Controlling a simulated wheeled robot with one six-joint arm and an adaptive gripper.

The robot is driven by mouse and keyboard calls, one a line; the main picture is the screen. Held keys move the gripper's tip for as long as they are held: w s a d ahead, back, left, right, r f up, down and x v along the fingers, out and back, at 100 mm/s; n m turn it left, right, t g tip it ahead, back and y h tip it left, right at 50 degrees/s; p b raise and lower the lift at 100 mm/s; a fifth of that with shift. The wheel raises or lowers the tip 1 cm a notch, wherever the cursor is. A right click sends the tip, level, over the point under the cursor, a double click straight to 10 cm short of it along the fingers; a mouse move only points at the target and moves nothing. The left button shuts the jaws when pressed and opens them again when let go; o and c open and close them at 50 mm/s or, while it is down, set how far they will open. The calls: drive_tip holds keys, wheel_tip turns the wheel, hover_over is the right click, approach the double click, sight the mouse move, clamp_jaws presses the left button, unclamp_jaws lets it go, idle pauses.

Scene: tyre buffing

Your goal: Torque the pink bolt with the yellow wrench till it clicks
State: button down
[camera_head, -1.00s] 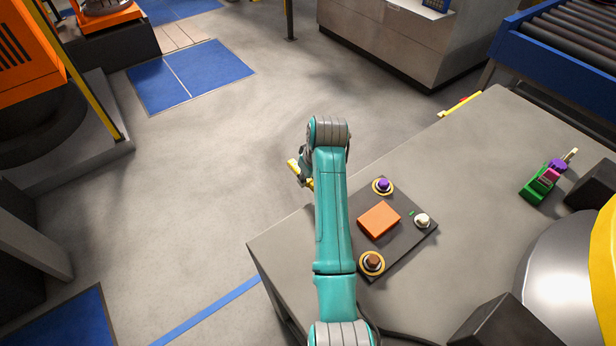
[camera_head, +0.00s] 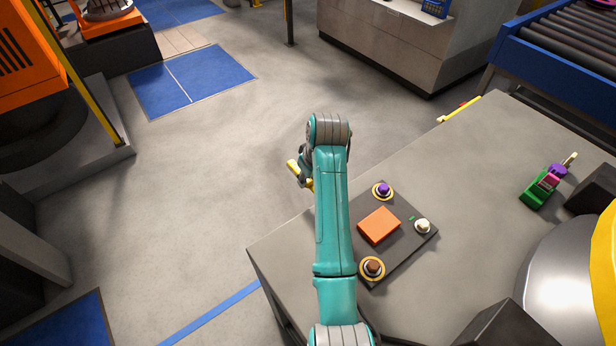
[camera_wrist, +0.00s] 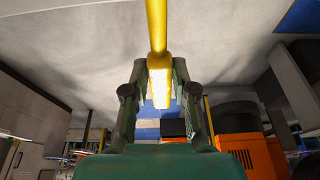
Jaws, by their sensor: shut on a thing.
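My gripper (camera_wrist: 158,88) is shut on the yellow wrench (camera_wrist: 157,35), which runs up out of the wrist view. In the head view the yellow wrench (camera_head: 294,168) pokes out left of my arm, above the floor beyond the table's edge. My arm hides most of the gripper there. A dark plate (camera_head: 398,243) on the table carries a purple bolt (camera_head: 383,189), a white bolt (camera_head: 423,226) and a brown bolt (camera_head: 372,267), around an orange block (camera_head: 379,225). No pink bolt shows on the plate; its left part is behind my arm.
The grey table (camera_head: 470,160) is mostly clear between the plate and a green rack (camera_head: 537,194) holding pink and purple pieces. A shiny round drum (camera_head: 565,270) and dark blocks stand at the right. A roller conveyor (camera_head: 560,50) is beyond. The floor at left is open.

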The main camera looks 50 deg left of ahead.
drive_tip(key=s+d+r, duration=0.2)
drive_tip(key=s+d, duration=0.5)
drive_tip(key=s, duration=0.5)
drive_tip(key=shift+d, duration=0.15)
idle(0.7)
